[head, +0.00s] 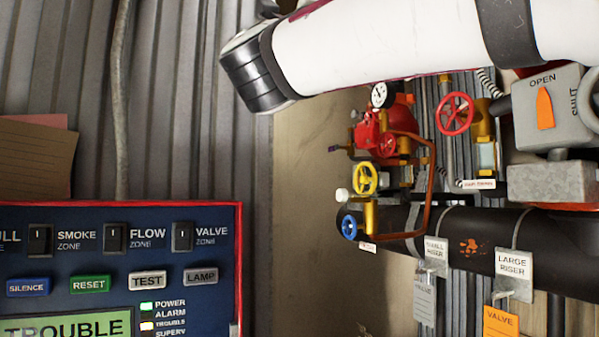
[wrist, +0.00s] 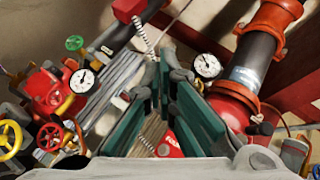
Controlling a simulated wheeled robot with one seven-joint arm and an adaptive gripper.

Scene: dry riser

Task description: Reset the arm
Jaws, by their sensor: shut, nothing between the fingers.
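My gripper (wrist: 167,80) shows in the wrist view, with its green-padded fingers pointing up the picture. It is shut, with nothing held between the fingers. Valves, gauges and pipes show behind and around it, and I cannot tell how far off they are. In the head view my white arm crosses the top right of the picture, and the gripper itself is out of that view.
In the head view, a blue control panel (head: 190,255) stands at lower left. Red (head: 455,114), yellow (head: 364,179) and blue (head: 350,227) handwheels, a gauge (head: 380,95) and a black pipe (head: 470,240) with tags fill the right. A grey OPEN/SHUT box (head: 550,105) is at far right.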

